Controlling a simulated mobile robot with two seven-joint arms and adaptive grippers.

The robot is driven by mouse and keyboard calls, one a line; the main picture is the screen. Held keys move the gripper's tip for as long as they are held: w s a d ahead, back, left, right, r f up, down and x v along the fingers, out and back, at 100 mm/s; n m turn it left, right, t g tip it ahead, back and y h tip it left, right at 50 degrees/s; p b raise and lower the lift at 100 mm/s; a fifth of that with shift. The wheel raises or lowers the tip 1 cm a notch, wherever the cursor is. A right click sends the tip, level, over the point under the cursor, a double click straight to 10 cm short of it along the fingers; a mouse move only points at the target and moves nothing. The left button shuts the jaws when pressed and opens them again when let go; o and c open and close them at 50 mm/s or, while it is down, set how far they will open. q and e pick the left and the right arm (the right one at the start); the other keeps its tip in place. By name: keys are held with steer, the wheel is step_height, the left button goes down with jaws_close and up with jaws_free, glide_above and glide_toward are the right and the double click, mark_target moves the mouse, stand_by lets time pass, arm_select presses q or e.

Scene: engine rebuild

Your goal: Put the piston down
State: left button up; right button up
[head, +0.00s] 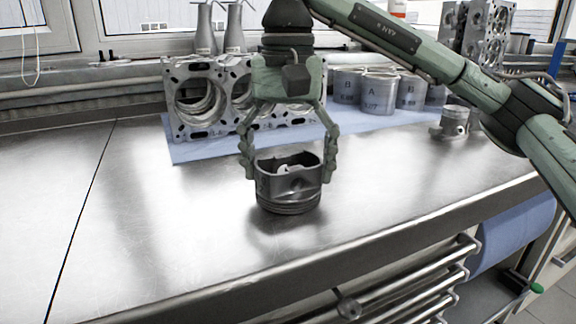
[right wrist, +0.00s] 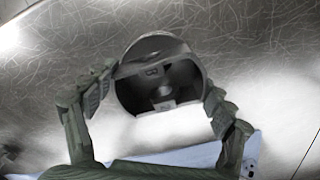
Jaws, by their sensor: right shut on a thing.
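The grey metal piston (head: 288,190) is upright, crown down and open skirt up, over the bare front part of the steel workbench (head: 130,235). My right gripper (head: 289,164) is shut on it, one finger on each side of the skirt. The piston's base is at or very close to the bench top; I cannot tell whether it touches. In the right wrist view, the piston's hollow inside (right wrist: 160,80) shows between the fingers of my right gripper (right wrist: 158,88). My left gripper is not in view.
An engine block (head: 200,125) stands on a blue mat (head: 190,152) behind the piston. Several lettered grey cylinders (head: 378,95) stand right of it, and another piston (head: 455,118) farther right. The bench is clear left and right of the held piston; its front edge (head: 330,262) is near.

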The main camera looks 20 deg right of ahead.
steer(key=o, duration=1.1)
steer(key=shift+f, duration=0.1)
steer(key=o, duration=0.4)
steer(key=shift+c, duration=0.2)
